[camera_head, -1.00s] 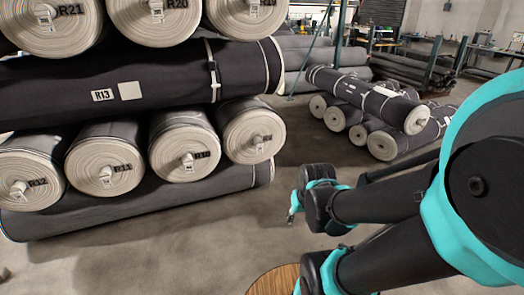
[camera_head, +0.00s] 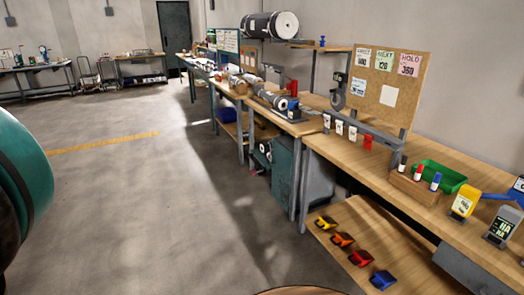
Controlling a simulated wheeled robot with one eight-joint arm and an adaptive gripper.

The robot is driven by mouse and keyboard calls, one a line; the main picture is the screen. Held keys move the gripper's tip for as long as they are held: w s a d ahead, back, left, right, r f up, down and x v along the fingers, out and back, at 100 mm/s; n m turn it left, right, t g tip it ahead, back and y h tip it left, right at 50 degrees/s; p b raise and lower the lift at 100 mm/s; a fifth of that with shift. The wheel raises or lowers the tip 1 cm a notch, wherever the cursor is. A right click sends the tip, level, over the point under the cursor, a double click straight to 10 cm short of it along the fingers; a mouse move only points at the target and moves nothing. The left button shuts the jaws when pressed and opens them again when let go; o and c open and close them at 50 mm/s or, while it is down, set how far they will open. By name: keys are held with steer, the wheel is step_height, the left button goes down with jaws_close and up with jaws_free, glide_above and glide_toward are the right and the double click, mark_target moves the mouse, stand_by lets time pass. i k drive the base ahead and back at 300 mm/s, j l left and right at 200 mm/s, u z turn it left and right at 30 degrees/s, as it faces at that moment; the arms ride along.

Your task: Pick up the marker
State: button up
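Three small markers stand upright in a wooden block (camera_head: 412,188) on the workbench (camera_head: 350,158) at the right. One marker has a dark cap (camera_head: 402,163), one a red cap (camera_head: 419,172) and one a blue cap (camera_head: 436,181). The frames do not show which one is meant. My gripper is out of view; only a teal and black part of my arm shows at the left edge, far from the markers.
A green tray (camera_head: 440,176) sits behind the block, with yellow (camera_head: 465,205) and grey (camera_head: 503,228) devices to its right. Coloured tools lie on the lower shelf (camera_head: 335,215). Open floor (camera_head: 150,210) spreads left of the bench.

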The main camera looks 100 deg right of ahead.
mark_target(402, 166)
steer(key=z, duration=3.9)
steer(key=i+l+z, duration=0.25)
steer(key=i+l, duration=0.15)
steer(key=l, duration=0.15)
steer(key=i+l+z, duration=0.3)
steer(key=i+l, duration=0.15)
steer(key=u, duration=5.15)
steer(key=z, duration=0.25)
steer(key=k, duration=0.05)
